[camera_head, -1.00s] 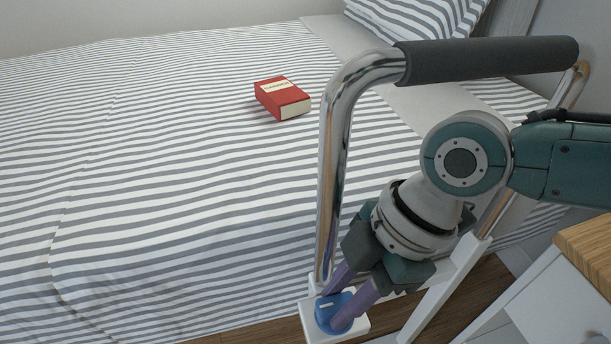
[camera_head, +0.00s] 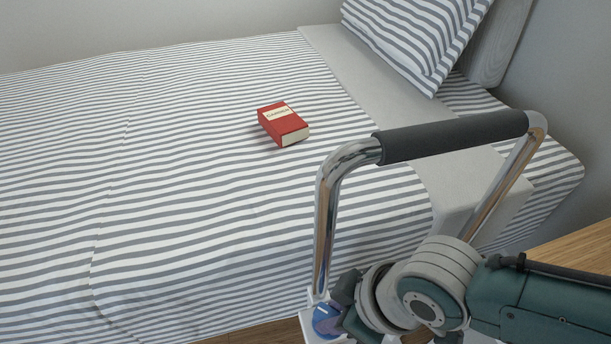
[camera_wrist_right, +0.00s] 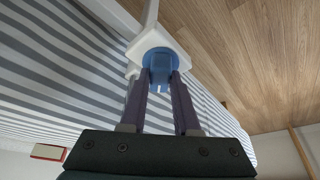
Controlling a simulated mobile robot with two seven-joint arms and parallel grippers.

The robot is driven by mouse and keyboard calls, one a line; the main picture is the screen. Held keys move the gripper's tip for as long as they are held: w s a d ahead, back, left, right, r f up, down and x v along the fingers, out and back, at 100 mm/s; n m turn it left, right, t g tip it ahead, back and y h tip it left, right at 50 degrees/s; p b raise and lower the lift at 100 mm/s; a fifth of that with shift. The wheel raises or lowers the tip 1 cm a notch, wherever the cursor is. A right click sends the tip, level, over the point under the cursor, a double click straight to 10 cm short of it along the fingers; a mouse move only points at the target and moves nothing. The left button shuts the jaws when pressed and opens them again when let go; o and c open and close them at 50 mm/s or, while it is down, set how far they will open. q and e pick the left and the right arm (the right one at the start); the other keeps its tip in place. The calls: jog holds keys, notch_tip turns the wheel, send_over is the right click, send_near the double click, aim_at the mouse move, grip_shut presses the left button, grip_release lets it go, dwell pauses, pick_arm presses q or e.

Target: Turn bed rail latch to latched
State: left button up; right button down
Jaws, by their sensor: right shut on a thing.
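The bed rail (camera_head: 323,235) is a chrome hoop with a dark grip sleeve (camera_head: 455,137), standing at the bed's side. The latch is a blue round knob (camera_head: 325,322) on a white plate (camera_head: 309,315) at the rail's near foot. It also shows in the right wrist view (camera_wrist_right: 160,62) on its white plate (camera_wrist_right: 172,36). My right gripper (camera_wrist_right: 161,80) is shut on the blue knob, one purple finger on each side. In the head view the wrist lies just right of the knob and hides part of it. My left gripper is not in view.
The striped bed (camera_head: 190,190) fills the left and middle. A red book (camera_head: 283,124) lies on it, clear of the rail. A striped pillow (camera_head: 415,40) is at the back. A wooden surface (camera_head: 575,240) is at the right, beyond my arm.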

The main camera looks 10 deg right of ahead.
jog(key=m+p, duration=0.1)
jog(key=m, duration=0.1)
jog(key=m+h, duration=0.1)
jog(key=shift+s+a+r+m+t+p, duration=0.1)
jog(key=shift+a+r+m+t+p, duration=0.1)
jog(key=shift+m+t+p, duration=0.2)
jog(key=shift+f+m+h, duration=0.15)
jog(key=shift+m+h, duration=0.35)
jog(key=shift+m, duration=0.7)
jog(key=shift+m+t+h, duration=0.3)
jog(key=shift+m+h, duration=0.2)
jog(key=shift+m, duration=0.6)
jog(key=c, duration=0.9)
grip_release()
